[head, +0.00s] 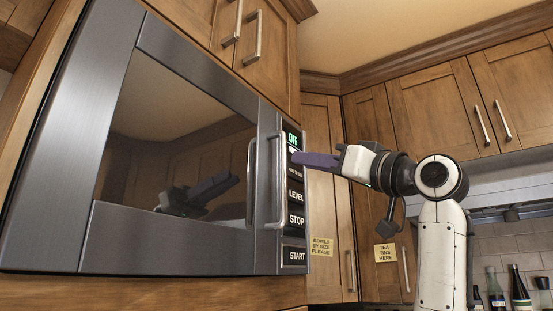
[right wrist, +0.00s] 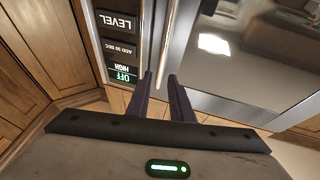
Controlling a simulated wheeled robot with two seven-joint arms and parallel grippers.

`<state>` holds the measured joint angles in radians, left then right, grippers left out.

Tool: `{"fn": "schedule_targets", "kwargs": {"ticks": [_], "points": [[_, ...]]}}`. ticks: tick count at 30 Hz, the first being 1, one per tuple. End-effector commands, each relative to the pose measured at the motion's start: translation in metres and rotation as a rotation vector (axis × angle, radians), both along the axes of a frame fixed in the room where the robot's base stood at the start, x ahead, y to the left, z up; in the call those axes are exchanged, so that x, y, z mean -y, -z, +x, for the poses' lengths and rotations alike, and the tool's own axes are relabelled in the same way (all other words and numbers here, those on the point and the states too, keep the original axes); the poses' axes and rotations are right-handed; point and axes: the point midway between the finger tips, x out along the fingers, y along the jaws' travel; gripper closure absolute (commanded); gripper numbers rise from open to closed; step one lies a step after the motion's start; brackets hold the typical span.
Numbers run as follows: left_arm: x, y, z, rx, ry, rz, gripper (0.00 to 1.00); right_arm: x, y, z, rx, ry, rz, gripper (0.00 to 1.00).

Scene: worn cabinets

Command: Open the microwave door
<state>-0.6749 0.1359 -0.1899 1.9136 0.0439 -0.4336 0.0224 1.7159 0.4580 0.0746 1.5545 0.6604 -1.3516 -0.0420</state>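The microwave (head: 150,150) has a steel-framed door with a dark glass window, and the door looks shut. Its upright bar handle (head: 281,180) is on the door's right side, beside the control panel. My right gripper (head: 297,158) reaches in from the right, with its purple fingers pointing at the handle and crossing in front of the panel. In the right wrist view, the fingers (right wrist: 161,77) are apart, and the handle (right wrist: 168,40) runs down to the gap between their tips. Whether they touch it, I cannot tell. My left gripper is not in view.
The control panel (head: 295,222) is right of the handle. Wooden cabinets (head: 430,110) surround the microwave above and to the right. Sticky notes (head: 386,253) are on the lower cabinet doors. Bottles (head: 520,285) stand at the far right. The door glass reflects my arm.

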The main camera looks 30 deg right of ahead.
Motion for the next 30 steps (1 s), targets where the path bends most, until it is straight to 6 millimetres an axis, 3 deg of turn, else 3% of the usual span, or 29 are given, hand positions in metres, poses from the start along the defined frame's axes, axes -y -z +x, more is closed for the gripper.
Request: {"fn": "schedule_targets", "kwargs": {"ticks": [5, 13, 25, 30], "points": [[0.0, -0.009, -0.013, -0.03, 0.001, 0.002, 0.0, -0.008, -0.017, 0.033, -0.004, -0.004, 0.0, 0.8], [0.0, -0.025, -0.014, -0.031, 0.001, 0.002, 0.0, -0.014, -0.031, 0.069, -0.002, -0.002, 0.001, 0.8], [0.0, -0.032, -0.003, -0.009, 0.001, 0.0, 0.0, -0.016, -0.032, 0.078, -0.001, 0.0, 0.0, 0.8], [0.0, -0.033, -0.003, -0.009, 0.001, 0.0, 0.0, -0.016, -0.032, 0.078, -0.001, 0.0, 0.0, 1.0]]}}
